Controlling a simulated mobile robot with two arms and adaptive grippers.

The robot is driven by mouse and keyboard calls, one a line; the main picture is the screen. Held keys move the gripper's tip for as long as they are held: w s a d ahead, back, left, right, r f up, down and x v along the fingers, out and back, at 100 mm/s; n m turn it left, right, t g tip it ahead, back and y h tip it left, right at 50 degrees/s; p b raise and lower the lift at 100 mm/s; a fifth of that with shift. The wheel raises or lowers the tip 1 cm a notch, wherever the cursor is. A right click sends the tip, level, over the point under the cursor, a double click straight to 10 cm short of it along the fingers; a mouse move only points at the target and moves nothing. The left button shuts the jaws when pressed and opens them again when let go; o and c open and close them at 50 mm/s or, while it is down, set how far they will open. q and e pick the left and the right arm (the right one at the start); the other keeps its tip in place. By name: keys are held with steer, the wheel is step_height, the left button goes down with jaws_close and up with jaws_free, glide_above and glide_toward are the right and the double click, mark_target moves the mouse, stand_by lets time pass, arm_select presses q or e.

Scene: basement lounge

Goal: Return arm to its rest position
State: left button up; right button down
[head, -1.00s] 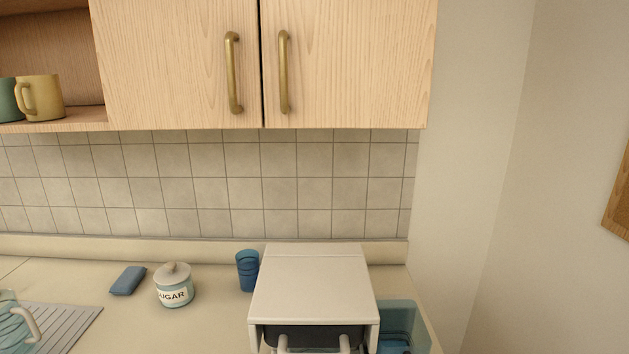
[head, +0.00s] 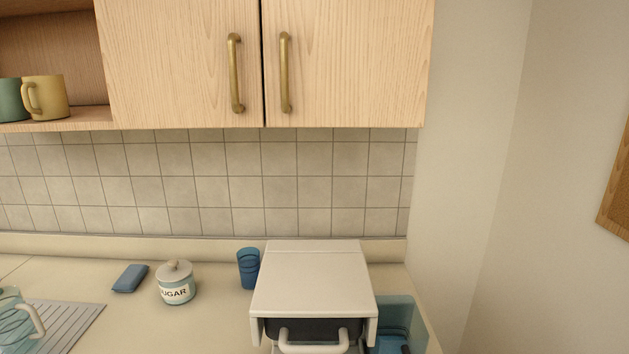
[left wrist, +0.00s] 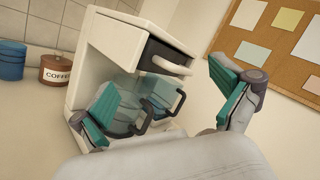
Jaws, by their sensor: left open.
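My left gripper (left wrist: 163,75) shows in the left wrist view with its two teal-padded fingers spread wide. Nothing is between the fingers. Beyond them stands a white coffee machine (left wrist: 120,37) with a dark front panel and a white handle (left wrist: 171,66). Glass jugs with black handles (left wrist: 158,108) sit in the machine's lower space, partly hidden by the left finger. I cannot tell whether a finger touches anything. In the head view, the same machine (head: 311,283) stands on the counter, its front cut off by the lower edge. Neither gripper shows in the head view.
A translucent blue bin (head: 403,313) is right of the machine. Left of it are blue cups (head: 248,268), a sugar jar (head: 177,289), a blue sponge (head: 130,278) and a glass jug (head: 14,325). Wooden cupboards (head: 348,65) hang above. A coffee jar (left wrist: 55,72) shows in the left wrist view.

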arm_select(q)
steer(key=w+a+f+n+t+y, duration=0.1)
steer(key=w+a+n+t+y, duration=0.15)
steer(key=a+n+y, duration=0.5)
steer(key=w+a+f+n+t+y, duration=0.1)
steer(key=a+n+t+y, duration=0.3)
steer(key=n, duration=0.7)
steer(key=s+a+f+n+g+y, duration=0.2)
steer(key=f+n+g+y, duration=0.15)
steer(key=f+n, duration=0.2)
steer(key=s+a+f+n+g+y, duration=0.2)
steer(key=f+n+g+y, duration=0.1)
steer(key=f+n+g, duration=0.3)
steer(key=s+d+f+n+g+h, duration=0.2)
steer(key=s+d+f+g, duration=0.15)
steer(key=s+f, duration=0.35)
steer(key=s+d+f+n+g+h, duration=0.2)
steer(key=s+d+f+g, duration=0.1)
steer(key=s+f+g, duration=0.4)
steer(key=s+f, duration=0.3)
steer(key=f, duration=2.4)
steer(key=s+a+f, duration=0.3)
steer(key=s+f, duration=1.1)
steer(key=s, duration=0.2)
steer(key=shift+f+g+y, duration=0.3)
steer(key=shift+g, duration=0.05)
